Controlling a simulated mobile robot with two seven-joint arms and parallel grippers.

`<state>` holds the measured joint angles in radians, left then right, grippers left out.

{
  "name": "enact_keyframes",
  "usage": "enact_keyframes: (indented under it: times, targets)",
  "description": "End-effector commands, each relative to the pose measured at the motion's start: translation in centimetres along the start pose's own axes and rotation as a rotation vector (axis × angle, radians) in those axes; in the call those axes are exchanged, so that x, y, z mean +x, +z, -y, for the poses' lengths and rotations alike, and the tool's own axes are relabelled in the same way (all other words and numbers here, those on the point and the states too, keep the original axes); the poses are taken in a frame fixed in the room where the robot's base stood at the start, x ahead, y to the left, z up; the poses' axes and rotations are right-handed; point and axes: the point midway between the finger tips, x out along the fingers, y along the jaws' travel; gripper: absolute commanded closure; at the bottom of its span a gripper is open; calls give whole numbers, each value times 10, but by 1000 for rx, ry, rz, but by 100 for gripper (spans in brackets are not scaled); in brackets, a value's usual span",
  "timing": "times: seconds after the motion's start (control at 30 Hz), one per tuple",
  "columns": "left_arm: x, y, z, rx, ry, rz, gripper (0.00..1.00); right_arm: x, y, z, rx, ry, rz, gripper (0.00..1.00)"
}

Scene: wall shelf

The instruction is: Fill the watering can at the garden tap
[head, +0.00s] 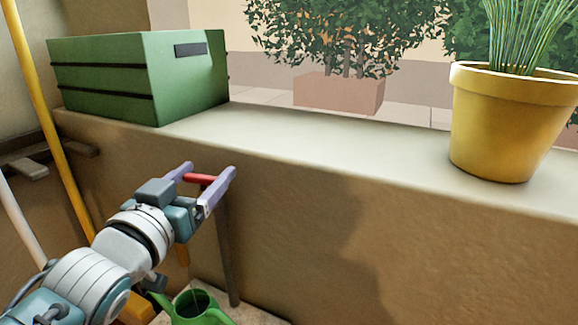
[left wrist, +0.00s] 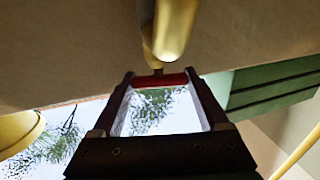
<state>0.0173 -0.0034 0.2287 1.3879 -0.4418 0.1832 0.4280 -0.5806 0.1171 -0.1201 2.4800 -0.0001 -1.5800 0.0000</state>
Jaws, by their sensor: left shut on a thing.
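My left gripper (head: 209,173) is shut on the red tap handle (head: 200,180), in front of the wall just below the ledge. In the left wrist view the red handle (left wrist: 172,80) spans the gap between the two fingertips. The brass tap body (left wrist: 174,32) shows just beyond it there; in the head view I cannot make it out behind the gripper. The green watering can (head: 203,313) stands low at the bottom edge, below the gripper, its open top showing and its base cut off. I see no water. My right gripper is not in view.
A green crate (head: 105,85) stands on the pale ledge (head: 310,137) at left, and a yellow pot (head: 505,130) with a grassy plant at right. The ledge between them is clear. A yellow pole (head: 45,110) leans at far left. A dark upright post (head: 229,255) stands right of the gripper.

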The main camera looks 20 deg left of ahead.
Motion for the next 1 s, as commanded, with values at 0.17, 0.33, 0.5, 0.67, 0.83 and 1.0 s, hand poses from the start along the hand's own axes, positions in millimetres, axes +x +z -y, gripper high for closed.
enact_keyframes:
  times: [0.17,0.33,0.5,0.67,0.83,1.0]
  targets:
    - [1,-2,0,3,28,-3,78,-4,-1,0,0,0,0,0]
    - [1,-3,0,8,130,-2,78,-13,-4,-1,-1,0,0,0]
    - [1,-2,0,4,220,-3,78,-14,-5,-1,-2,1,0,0]
    - [0,-1,0,0,246,-3,78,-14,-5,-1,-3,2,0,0]
    - [0,-1,0,-1,246,-3,78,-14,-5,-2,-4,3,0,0]
    - [0,-1,0,-1,245,-3,11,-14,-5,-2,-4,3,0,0]
